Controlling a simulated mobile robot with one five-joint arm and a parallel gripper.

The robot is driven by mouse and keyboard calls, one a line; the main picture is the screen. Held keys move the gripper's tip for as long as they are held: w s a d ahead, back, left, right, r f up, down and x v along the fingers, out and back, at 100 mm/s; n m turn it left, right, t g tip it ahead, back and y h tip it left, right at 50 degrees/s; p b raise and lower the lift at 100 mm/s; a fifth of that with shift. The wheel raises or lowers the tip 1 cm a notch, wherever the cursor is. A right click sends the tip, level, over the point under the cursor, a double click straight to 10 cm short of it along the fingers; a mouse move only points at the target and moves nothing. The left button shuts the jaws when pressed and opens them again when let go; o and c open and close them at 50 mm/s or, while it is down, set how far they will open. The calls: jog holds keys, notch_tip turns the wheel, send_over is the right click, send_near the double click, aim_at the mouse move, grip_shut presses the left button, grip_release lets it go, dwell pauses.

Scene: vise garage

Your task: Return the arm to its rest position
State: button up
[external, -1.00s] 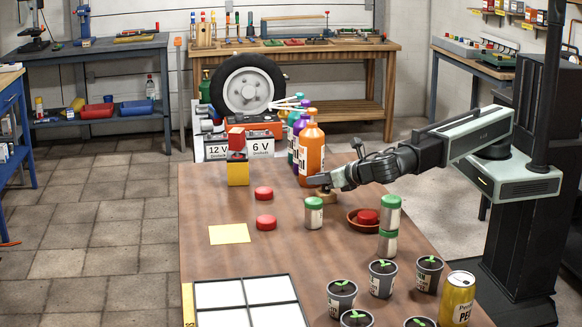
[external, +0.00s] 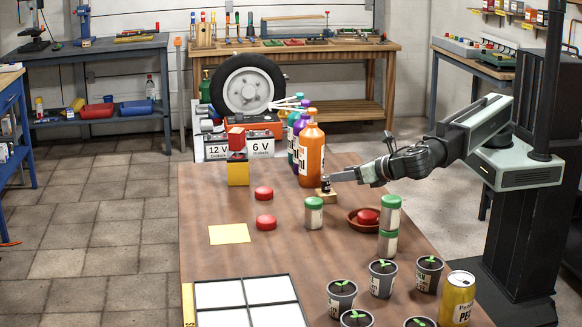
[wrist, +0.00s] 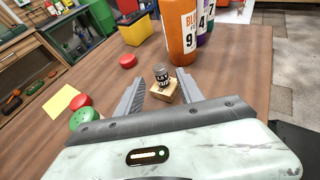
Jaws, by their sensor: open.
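My gripper (external: 342,176) is above the right side of the wooden table (external: 200,283), in front of the orange bottle. In the wrist view my gripper (wrist: 161,84) is open, with its two grey fingers apart and nothing held between them. A small dark item with a pale label (wrist: 162,76) stands on a wooden block (wrist: 164,92) beyond the fingertips. My arm reaches in from the right, bent at the wrist.
An orange bottle (external: 311,152) stands close behind the block. A green-lidded jar (external: 313,215) stands in front, and stacked jars (external: 390,215) and a brown bowl (external: 362,225) with a red item are to the right. Several potted seedlings (external: 382,280) and a can (external: 457,300) fill the near right.

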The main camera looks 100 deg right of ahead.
jog(key=shift+v, duration=0.85)
jog(key=w+d+r+m+g+h+p, duration=0.1)
jog(key=d+r+m+p, duration=0.2)
jog(key=d+r+p, duration=0.3)
jog(key=w+d+r+m+p, duration=0.1)
jog(key=d+r+m+p, duration=0.2)
jog(key=r+p, duration=0.55)
jog(key=d+r+m+g+p, duration=0.1)
jog(key=d+m+g+p, duration=0.3)
jog(key=d, duration=0.5)
jog(key=s+d+f+m+g+y+b, duration=0.1)
jog(key=s+d+f+m+y+b, duration=0.1)
jog(key=f, duration=0.4)
jog(key=s+d+f+m+g+y+b, duration=0.1)
jog(key=s+f+m+y+b, duration=0.2)
jog(key=f+m+y, duration=0.2)
jog(key=s+d+f+m+g+y+b, duration=0.1)
jog(key=s+d+f+m+y+b, duration=0.1)
jog(key=f+m, duration=0.5)
jog(key=shift+s+d+f+y+b, duration=0.2)
jog(key=shift+s+f+y+b, duration=0.15)
jog(key=shift+f+y, duration=0.2)
jog(key=shift+s+d+f+y+b, duration=0.25)
jog(key=shift+s+f+y, duration=0.15)
jog(key=shift+f+y, duration=0.1)
jog(key=shift+s+a+m+y, duration=0.15)
jog(key=shift+a+m+y, duration=0.15)
jog(key=shift+m+y, duration=0.25)
